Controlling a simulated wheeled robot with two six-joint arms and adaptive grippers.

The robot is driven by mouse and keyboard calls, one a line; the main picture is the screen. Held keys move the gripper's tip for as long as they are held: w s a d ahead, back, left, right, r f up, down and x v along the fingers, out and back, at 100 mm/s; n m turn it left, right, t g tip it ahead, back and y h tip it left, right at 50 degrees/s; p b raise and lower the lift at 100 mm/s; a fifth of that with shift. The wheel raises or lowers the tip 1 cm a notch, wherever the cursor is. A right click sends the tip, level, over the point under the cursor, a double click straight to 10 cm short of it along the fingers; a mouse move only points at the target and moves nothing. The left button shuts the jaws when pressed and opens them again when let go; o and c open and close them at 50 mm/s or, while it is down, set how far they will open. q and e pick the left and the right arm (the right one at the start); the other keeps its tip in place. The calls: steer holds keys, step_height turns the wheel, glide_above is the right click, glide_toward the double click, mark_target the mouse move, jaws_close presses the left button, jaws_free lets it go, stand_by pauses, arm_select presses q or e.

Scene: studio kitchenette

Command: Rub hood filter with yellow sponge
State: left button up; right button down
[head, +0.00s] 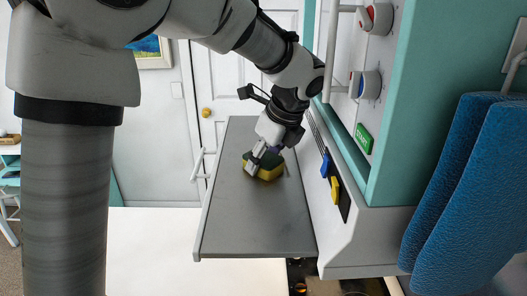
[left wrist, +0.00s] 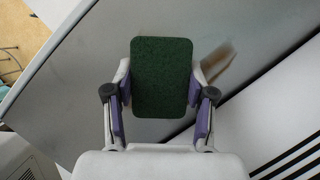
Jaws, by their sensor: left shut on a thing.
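The sponge (head: 268,173) is yellow with a dark green face. My left gripper (head: 263,160) is shut on it. In the left wrist view the green face of the sponge (left wrist: 162,77) sits between the two fingers, turned to the camera. The flat grey panel (head: 245,215) appears to be the hood filter. The sponge is over its middle, yellow side towards it; I cannot tell for sure if they touch. A brown smudge (left wrist: 218,62) shows on the panel beside the sponge in the left wrist view. My right gripper is not in view.
A white housing with dark slots and blue and yellow pieces (head: 335,188) borders the panel on the right. Knobs (head: 368,84) and a green label (head: 363,138) are above it. A blue towel (head: 465,185) hangs at the right. The panel's near part is clear.

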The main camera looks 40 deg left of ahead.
arm_select(q)
steer(key=shift+s+d+f, duration=0.15)
steer(key=shift+s+d, duration=0.45)
steer(key=shift+s, duration=0.25)
steer(key=shift+s+f, duration=0.1)
steer(key=shift+f, duration=0.05)
steer(key=shift+r, duration=3.3)
steer(key=shift+r, duration=0.1)
